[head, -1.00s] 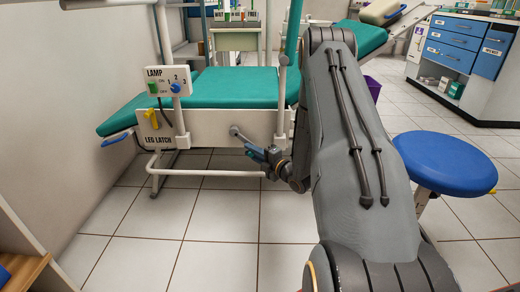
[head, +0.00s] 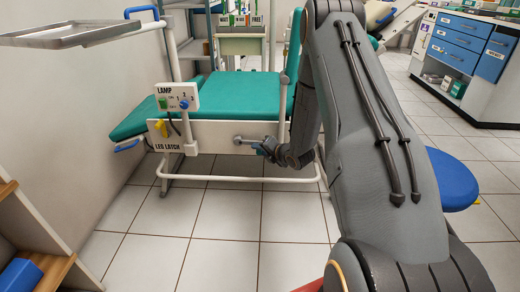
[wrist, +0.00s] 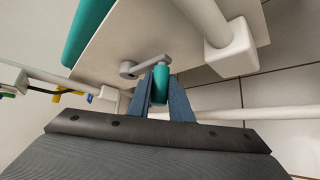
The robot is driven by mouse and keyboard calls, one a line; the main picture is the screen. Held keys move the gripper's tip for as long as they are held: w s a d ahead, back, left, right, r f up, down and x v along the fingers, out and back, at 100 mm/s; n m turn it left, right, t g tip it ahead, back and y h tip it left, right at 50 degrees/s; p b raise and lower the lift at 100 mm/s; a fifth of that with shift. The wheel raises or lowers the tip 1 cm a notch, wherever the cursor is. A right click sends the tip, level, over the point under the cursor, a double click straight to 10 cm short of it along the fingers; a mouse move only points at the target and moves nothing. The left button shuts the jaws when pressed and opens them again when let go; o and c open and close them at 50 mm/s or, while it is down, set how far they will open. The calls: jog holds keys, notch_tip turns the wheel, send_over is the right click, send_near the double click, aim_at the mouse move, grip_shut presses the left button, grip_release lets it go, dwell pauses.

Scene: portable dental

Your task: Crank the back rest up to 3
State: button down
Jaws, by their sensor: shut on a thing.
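The crank (wrist: 133,69) is a grey arm on the white side panel of the dental chair, with a teal handle (wrist: 160,84). My gripper (wrist: 165,82) is shut on that handle, one blue-grey finger on each side. In the head view the crank arm (head: 247,139) points right from its hub, about level, and my gripper (head: 264,147) is at its end; the handle is mostly hidden there. The back rest (head: 294,62) shows as a steep teal strip, largely hidden behind my arm. No back rest scale can be made out.
A white frame rail (head: 230,179) runs below my gripper. A metal tray (head: 85,33) juts in upper left. A blue stool (head: 452,182) stands right.

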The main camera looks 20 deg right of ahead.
jog(key=shift+a+r, duration=0.1)
jog(key=shift+r, duration=0.2)
jog(key=c, duration=1.6)
grip_release()
jog(key=shift+a, duration=0.1)
jog(key=shift+d, duration=0.2)
jog(key=shift+s+d+r+p, duration=0.15)
jog(key=shift+s+r+p, duration=0.05)
jog(key=shift+s+p, duration=0.15)
jog(key=p+v, duration=0.1)
jog(key=v, duration=0.6)
jog(key=shift+p, duration=0.3)
